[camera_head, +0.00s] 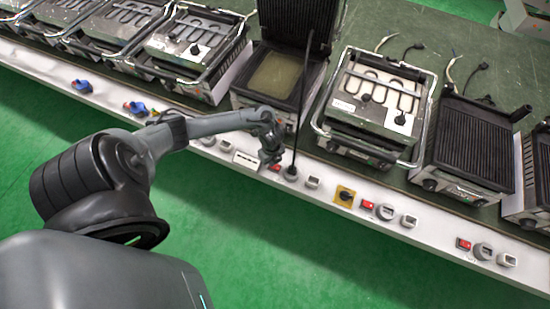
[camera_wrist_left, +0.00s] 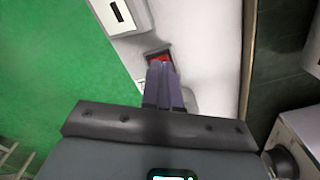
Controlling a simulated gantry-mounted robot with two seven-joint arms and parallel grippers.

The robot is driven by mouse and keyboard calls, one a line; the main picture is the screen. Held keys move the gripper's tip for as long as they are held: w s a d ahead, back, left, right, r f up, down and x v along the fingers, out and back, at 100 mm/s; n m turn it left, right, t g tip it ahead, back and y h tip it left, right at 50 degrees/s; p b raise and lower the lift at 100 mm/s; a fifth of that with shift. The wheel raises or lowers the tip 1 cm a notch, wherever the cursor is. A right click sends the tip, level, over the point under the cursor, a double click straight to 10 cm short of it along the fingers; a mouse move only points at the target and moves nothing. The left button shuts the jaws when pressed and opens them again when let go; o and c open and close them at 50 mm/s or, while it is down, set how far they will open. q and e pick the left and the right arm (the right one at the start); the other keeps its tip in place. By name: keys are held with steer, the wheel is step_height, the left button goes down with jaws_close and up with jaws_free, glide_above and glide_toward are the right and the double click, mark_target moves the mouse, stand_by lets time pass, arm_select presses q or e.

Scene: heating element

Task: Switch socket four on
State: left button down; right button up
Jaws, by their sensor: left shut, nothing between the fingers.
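My left gripper (camera_head: 271,157) reaches in from the left over the white front panel (camera_head: 325,188). Its fingers are shut with nothing between them. The tips are at a red rocker switch (camera_head: 275,168), which sits left of a socket with a black plug (camera_head: 291,173) and its upright cable. In the left wrist view, the closed fingers (camera_wrist_left: 161,72) partly cover the red switch (camera_wrist_left: 158,56). I cannot tell whether they touch it or which way it is tilted. No socket numbers are readable. My right gripper is not in view.
More red switches (camera_head: 367,205) (camera_head: 463,243) and a yellow plate with a black knob (camera_head: 345,196) lie along the panel to the right. Blue plugs (camera_head: 82,86) stick out at the left. Grills (camera_head: 374,104) stand on the green bench behind. The green floor in front is clear.

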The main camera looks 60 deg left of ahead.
arm_select(q)
steer(key=shift+f+b, duration=0.35)
steer(key=shift+f, duration=0.2)
steer(key=shift+r, duration=0.15)
step_height(320, 180, up, 3)
steer(key=p, duration=0.3)
steer(key=shift+r+p, duration=0.15)
steer(key=shift+p, duration=0.25)
step_height(320, 180, up, 4)
steer(key=p, duration=0.3)
steer(key=shift+f+p, duration=0.2)
steer(key=shift+p, duration=0.2)
